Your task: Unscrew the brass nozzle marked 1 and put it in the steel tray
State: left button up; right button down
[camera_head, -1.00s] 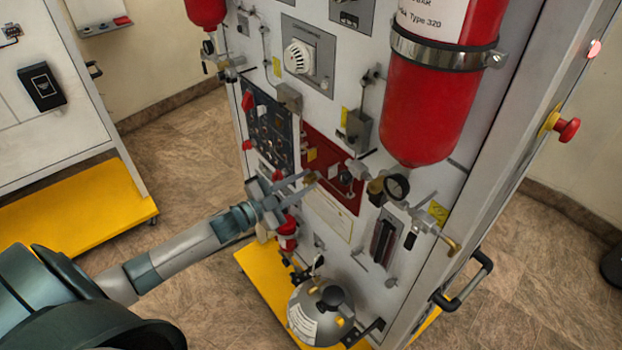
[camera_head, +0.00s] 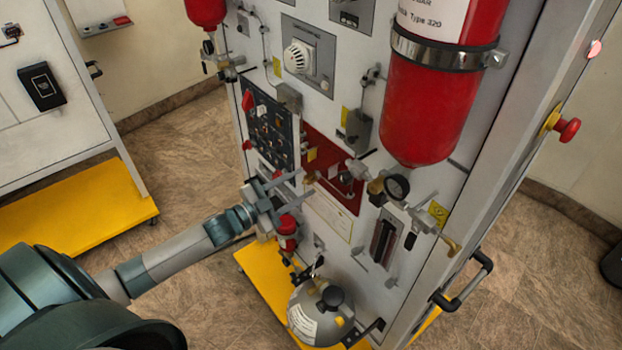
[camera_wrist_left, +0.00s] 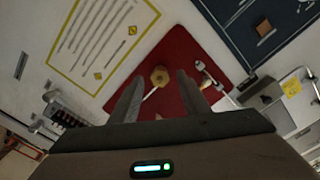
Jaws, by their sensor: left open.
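The brass nozzle (camera_wrist_left: 160,76) shows its round end in the left wrist view, in front of the red panel (camera_wrist_left: 185,60), with a pale stem beside it. The number on it cannot be read. In the head view it is a tiny brass spot (camera_head: 311,177) by the red panel. My left gripper (camera_head: 304,187) is open and empty, pointing at the red panel from the left. In the left wrist view the nozzle appears between its two fingertips (camera_wrist_left: 160,78); the head view shows the tips just short of it. I cannot make out the steel tray. My right gripper is not in view.
A red cylinder (camera_head: 430,110) with a gauge (camera_head: 397,187) below it hangs right of the panel. A yellow base (camera_head: 258,275) juts out at the bottom.

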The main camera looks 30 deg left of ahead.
pick_arm(q)
jog(key=shift+v, duration=1.15)
jog(key=shift+m, duration=0.9)
jog(key=shift+m+b, duration=0.3)
jog(key=shift+m, duration=0.5)
jog(key=m+b, duration=0.1)
jog(key=m, duration=0.1)
jog(key=shift+m, duration=0.7)
